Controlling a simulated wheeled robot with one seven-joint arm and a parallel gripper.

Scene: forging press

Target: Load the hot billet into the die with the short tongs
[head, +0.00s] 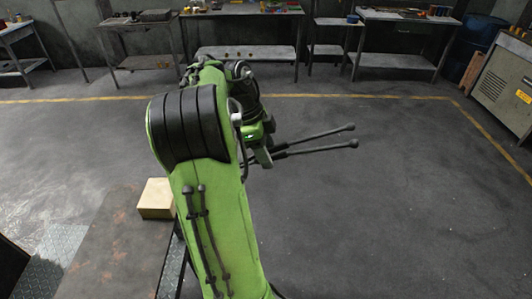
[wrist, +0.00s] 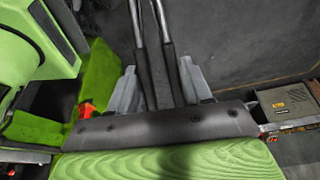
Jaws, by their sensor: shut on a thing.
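The short tongs (head: 315,148) are in my gripper (head: 266,156), in the middle of the head view. Their two dark arms reach out to the right, slightly spread, each ending in a small knob. In the wrist view my gripper (wrist: 160,88) has its grey fingers on either side of the tongs' dark sleeves (wrist: 171,75), and metal rods run up out of the picture. My gripper is shut on the tongs, clear of any bench. I see no glowing billet and cannot make out the die in either view.
A pale tan block (head: 156,199) sits on a worn metal table (head: 120,245) at lower left. Benches (head: 245,52) with tools line the back wall. A grey cabinet (head: 503,85) and a blue barrel (head: 478,45) stand at right. The floor (head: 400,210) at right is clear.

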